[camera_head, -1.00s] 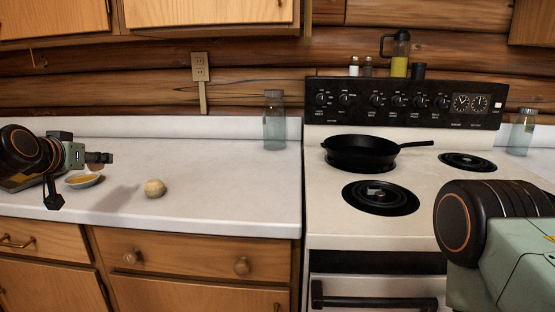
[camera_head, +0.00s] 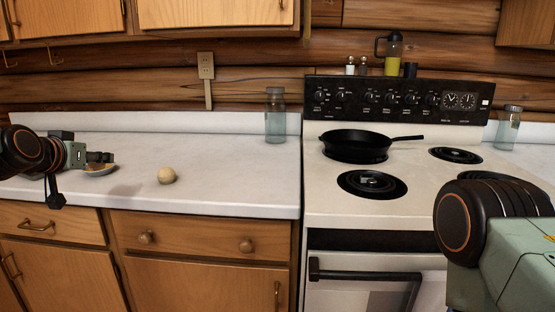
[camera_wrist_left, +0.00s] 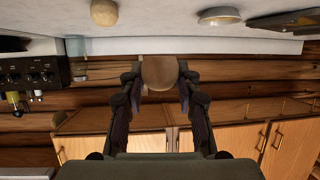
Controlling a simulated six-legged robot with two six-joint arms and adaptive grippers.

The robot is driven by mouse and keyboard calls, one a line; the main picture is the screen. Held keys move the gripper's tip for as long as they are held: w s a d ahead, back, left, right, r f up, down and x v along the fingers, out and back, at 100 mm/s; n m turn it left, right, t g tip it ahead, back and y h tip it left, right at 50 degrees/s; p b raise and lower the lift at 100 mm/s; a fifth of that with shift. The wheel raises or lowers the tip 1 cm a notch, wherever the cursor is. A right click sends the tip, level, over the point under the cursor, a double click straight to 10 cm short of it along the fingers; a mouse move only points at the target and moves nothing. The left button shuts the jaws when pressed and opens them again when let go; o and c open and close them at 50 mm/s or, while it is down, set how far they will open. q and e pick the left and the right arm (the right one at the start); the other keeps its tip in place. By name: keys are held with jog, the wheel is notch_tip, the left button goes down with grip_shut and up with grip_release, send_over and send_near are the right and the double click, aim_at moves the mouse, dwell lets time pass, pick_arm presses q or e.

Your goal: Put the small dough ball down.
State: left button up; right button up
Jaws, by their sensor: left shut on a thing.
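My left gripper (camera_wrist_left: 160,78) is shut on a small dough ball (camera_wrist_left: 158,72), seen between its two fingers in the left wrist view, which is upside down. My left arm (camera_head: 70,155) is above the left part of the counter in the head view; the held ball cannot be made out there. Another dough ball (camera_head: 167,175) rests on the white counter (camera_head: 235,185), to the right of my left arm. It also shows in the left wrist view (camera_wrist_left: 104,12), apart from my fingers. My right gripper is out of view.
A shallow bowl (camera_head: 100,170) sits on the counter, partly hidden by my left arm; it also shows in the left wrist view (camera_wrist_left: 219,16). A glass jar (camera_head: 275,118) stands by the stove (camera_head: 325,205), which holds a black pan (camera_head: 355,143). The counter between ball and jar is clear.

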pick_arm(q)
jog(key=shift+s+d+r, duration=0.1)
jog(key=shift+s+r, duration=0.05)
jog(key=shift+r, duration=0.2)
jog(key=shift+s+d+r, duration=0.1)
jog(key=shift+d+r, duration=0.05)
jog(key=shift+d, duration=0.25)
jog(key=shift+w+d+f+m+h, duration=0.1)
jog(key=shift+w+f+m+h, duration=0.2)
jog(key=shift+f, duration=0.2)
jog(key=shift+s+d+f+h, duration=0.3)
jog(key=shift+d, duration=0.2)
jog(key=s+d+f+m+g+h, duration=0.3)
jog(key=s+d+f+m+h, duration=0.2)
jog(key=s+d+f, duration=0.6)
jog(key=s+d+f+m+g+h, duration=0.3)
jog(key=s+d+f+m+h, duration=0.4)
jog(key=s+d, duration=0.5)
jog(key=s+a+f+n+y, duration=0.1)
jog(key=s+f+y, duration=0.1)
jog(key=f, duration=0.6)
jog(key=shift+s+a, duration=0.4)
jog(key=shift+s, duration=0.25)
